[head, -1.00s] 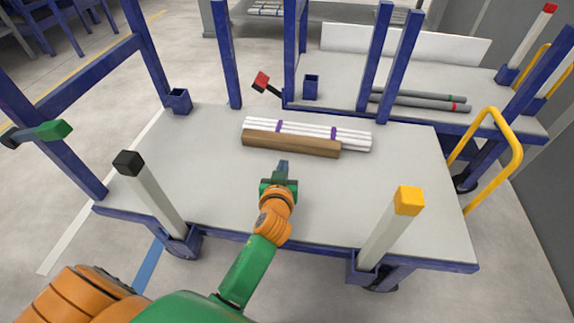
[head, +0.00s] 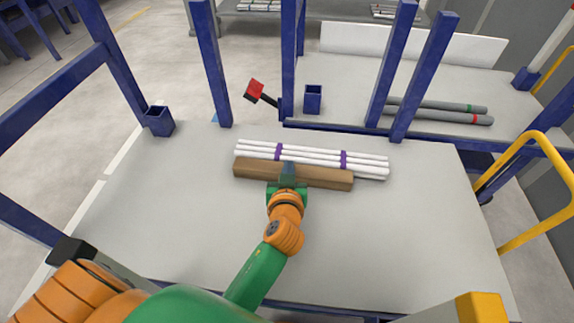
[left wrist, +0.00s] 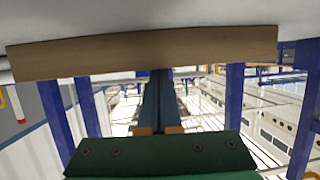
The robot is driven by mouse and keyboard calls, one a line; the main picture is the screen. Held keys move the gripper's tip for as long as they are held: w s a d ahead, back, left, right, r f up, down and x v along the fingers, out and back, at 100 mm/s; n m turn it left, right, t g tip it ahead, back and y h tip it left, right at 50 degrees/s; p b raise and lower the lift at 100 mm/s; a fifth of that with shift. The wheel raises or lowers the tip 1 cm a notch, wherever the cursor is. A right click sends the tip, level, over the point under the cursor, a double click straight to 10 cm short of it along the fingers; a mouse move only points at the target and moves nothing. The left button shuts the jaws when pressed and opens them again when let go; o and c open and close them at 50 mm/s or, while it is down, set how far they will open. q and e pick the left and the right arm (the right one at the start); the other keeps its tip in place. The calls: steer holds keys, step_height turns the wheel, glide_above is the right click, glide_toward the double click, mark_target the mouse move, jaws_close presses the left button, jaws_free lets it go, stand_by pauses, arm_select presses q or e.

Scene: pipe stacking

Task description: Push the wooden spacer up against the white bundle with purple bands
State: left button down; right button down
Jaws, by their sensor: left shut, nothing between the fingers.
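The wooden spacer (head: 325,178) is a brown beam lying on the grey table. The white bundle with purple bands (head: 365,166) lies just behind it, roughly parallel, and reaches further right. They look very close or touching along the length. My left gripper (head: 288,172) is shut and empty, with its fingertips at the near side of the spacer, near its middle. In the left wrist view, the spacer (left wrist: 200,55) spans the top, with the shut fingers (left wrist: 160,80) reaching to it. The bundle is mostly hidden there. My right gripper is not in view.
The cart's grey tabletop (head: 170,210) is bare around the spacer. Blue posts (head: 208,60) stand along its far side. A second cart behind holds grey pipes (head: 440,112). A yellow handle (head: 530,200) is at the right. A yellow-topped post (head: 482,308) stands at the near right.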

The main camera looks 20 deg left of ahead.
arm_select(q)
steer(key=shift+s+f, duration=0.1)
steer(key=shift+f, duration=0.05)
